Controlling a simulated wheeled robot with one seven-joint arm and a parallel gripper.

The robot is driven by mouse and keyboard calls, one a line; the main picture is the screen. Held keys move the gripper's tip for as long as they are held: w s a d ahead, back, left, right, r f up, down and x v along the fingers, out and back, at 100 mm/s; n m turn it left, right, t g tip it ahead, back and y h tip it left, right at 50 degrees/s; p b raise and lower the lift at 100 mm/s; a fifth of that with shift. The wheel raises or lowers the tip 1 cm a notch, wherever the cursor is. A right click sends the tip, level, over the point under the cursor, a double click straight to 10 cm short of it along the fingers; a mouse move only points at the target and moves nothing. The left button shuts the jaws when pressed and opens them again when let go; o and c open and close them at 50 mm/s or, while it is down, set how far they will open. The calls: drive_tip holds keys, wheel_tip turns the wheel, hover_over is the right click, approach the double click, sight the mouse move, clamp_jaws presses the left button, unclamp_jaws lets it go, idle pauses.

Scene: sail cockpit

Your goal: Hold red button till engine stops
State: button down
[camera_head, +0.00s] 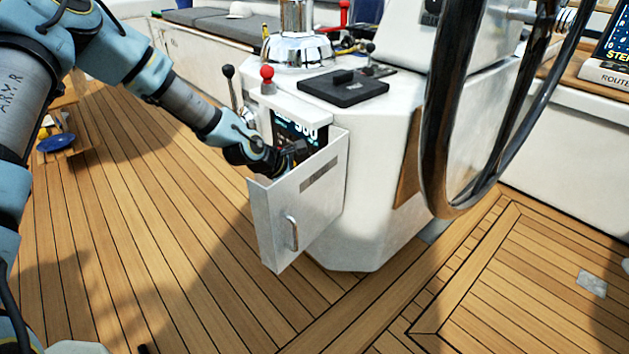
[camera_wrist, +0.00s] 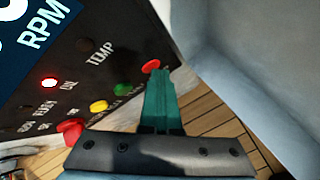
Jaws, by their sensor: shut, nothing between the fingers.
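A dark engine panel (camera_wrist: 75,75) fills the left of the wrist view. A red button (camera_wrist: 151,66) sits at its far right end, just beyond my fingertips. Another red knob (camera_wrist: 70,130) is at the lower left, partly hidden by my gripper body. A yellow button (camera_wrist: 98,106) and a green button (camera_wrist: 122,89) lie between them. A small red lamp (camera_wrist: 50,84) is lit. My gripper (camera_wrist: 157,72) is shut and empty; I cannot tell whether its tips touch the red button. In the head view my gripper (camera_head: 298,149) is in front of the panel display (camera_head: 307,131), which reads about 500.
The white door (camera_head: 280,223) of the panel box stands open, close to my gripper. The steering wheel (camera_head: 437,130) is to the right. Levers with red (camera_head: 267,73) and black (camera_head: 228,72) knobs rise above the panel. The wooden deck is open at left.

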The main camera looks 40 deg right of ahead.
drive_tip(key=shift+a, duration=0.1)
drive_tip(key=shift+a+p, duration=0.45)
drive_tip(key=shift+a, duration=0.3)
drive_tip(key=shift+a, duration=0.1)
drive_tip(key=shift+w+a+p, duration=0.2)
drive_tip(key=shift+a+p, duration=0.8)
drive_tip(key=shift+a, duration=1.4)
